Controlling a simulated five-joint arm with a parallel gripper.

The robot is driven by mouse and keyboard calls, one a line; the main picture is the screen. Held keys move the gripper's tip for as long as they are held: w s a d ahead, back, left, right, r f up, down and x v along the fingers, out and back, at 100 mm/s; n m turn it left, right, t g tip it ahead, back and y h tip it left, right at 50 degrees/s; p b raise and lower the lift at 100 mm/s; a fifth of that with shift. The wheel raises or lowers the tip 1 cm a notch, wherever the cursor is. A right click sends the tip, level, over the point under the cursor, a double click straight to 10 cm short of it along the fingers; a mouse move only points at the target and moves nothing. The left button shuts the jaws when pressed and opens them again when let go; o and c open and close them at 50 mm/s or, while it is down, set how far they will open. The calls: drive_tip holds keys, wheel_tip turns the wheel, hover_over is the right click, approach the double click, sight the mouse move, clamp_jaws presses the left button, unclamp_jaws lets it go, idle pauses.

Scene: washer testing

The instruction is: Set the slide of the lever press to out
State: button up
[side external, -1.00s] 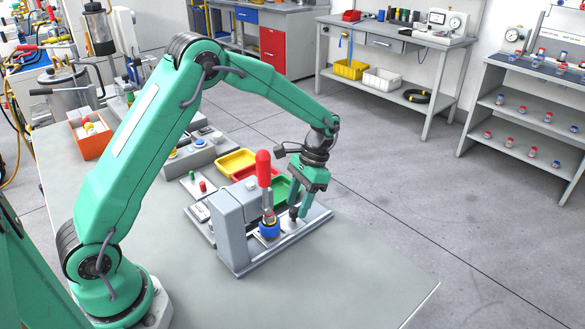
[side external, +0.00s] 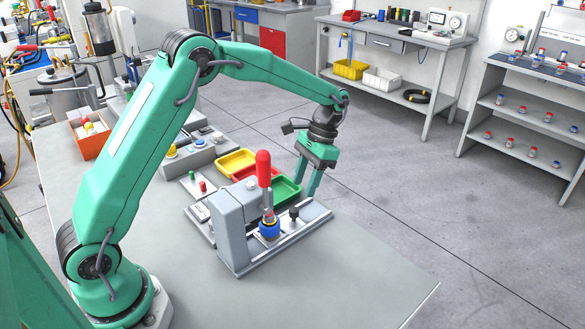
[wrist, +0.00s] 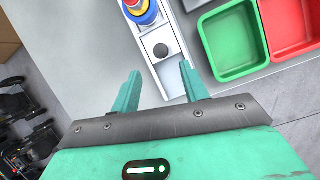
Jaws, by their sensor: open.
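The grey lever press (side external: 228,232) stands on the table, its red lever handle (side external: 264,168) upright. Its blue part (side external: 269,230) sits low beneath the lever. The slide's black knob (side external: 293,212) stands right of the blue part, with a gap between them, on the pale track. In the wrist view the knob (wrist: 161,51) lies just beyond my fingertips, and the blue part (wrist: 143,13) is farther up. My gripper (side external: 306,187) is open and empty, raised above and behind the knob, apart from it.
Green (side external: 286,191) and yellow (side external: 236,162) trays lie behind the press, with a red one between them. A control box (side external: 190,158) and an orange bin (side external: 90,138) stand farther left. The table front right of the press is clear.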

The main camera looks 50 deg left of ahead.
sight(294, 209)
drive_tip(key=s+n+t, duration=0.1)
drive_tip(key=n, duration=0.3)
drive_tip(key=n+t, duration=0.1)
drive_tip(key=n, duration=0.4)
drive_tip(key=s+n+t, duration=0.1)
drive_tip(key=n, duration=0.3)
drive_tip(key=shift+s+a, duration=0.2)
drive_tip(key=shift+s, duration=0.15)
drive_tip(key=n, duration=0.2)
drive_tip(key=s+n+t, duration=0.1)
drive_tip(key=n, duration=0.1)
drive_tip(key=shift+n, duration=0.3)
drive_tip(key=shift+w+f, duration=0.1)
drive_tip(key=shift+f, duration=3.9)
clamp_jaws()
